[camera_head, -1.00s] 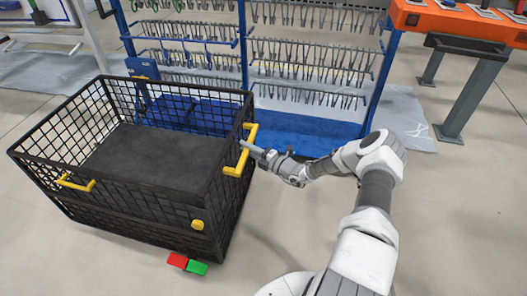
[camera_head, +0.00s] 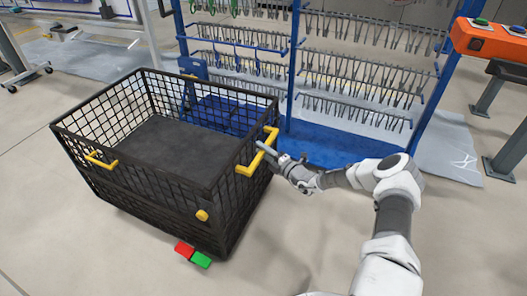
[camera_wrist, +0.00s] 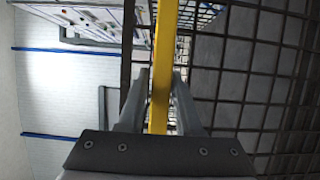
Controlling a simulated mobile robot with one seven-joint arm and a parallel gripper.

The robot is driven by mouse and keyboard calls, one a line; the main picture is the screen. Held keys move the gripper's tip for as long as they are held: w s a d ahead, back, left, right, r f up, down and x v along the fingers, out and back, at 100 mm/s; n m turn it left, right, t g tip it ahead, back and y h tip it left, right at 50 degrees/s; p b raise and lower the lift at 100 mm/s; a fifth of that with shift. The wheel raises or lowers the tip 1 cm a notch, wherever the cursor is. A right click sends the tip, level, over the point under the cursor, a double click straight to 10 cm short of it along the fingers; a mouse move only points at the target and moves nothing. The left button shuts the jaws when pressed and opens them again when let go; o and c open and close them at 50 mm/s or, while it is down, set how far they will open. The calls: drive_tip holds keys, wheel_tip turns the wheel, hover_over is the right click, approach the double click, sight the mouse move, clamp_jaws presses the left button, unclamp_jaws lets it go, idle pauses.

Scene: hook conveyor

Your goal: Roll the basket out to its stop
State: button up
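The basket (camera_head: 150,200) is a black wire-mesh cart on the floor, left of centre in the head view. It has yellow handles on its sides, and its mesh fills the right of the wrist view (camera_wrist: 250,80). My gripper (camera_head: 262,148) is at the yellow handle (camera_head: 245,170) on the basket's right side. In the wrist view, the yellow handle (camera_wrist: 162,60) runs between my two fingers (camera_wrist: 161,80), whose tips lie close against both its sides. The gripper looks shut on it. A red pedal (camera_head: 184,248) and a green pedal (camera_head: 201,260) show under the near corner.
A blue rack (camera_head: 292,70) with rows of metal hooks stands behind the basket, with a blue base (camera_head: 325,150) on the floor. An orange button console (camera_head: 490,42) is at the upper right. Open floor (camera_head: 80,250) lies left of and in front of the basket.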

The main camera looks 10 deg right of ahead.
drive_tip(key=shift+o, duration=1.3)
drive_tip(key=shift+s+d, duration=0.1)
drive_tip(key=p+v, duration=0.4)
drive_tip(key=v, duration=1.3)
drive_tip(key=shift+f, duration=0.1)
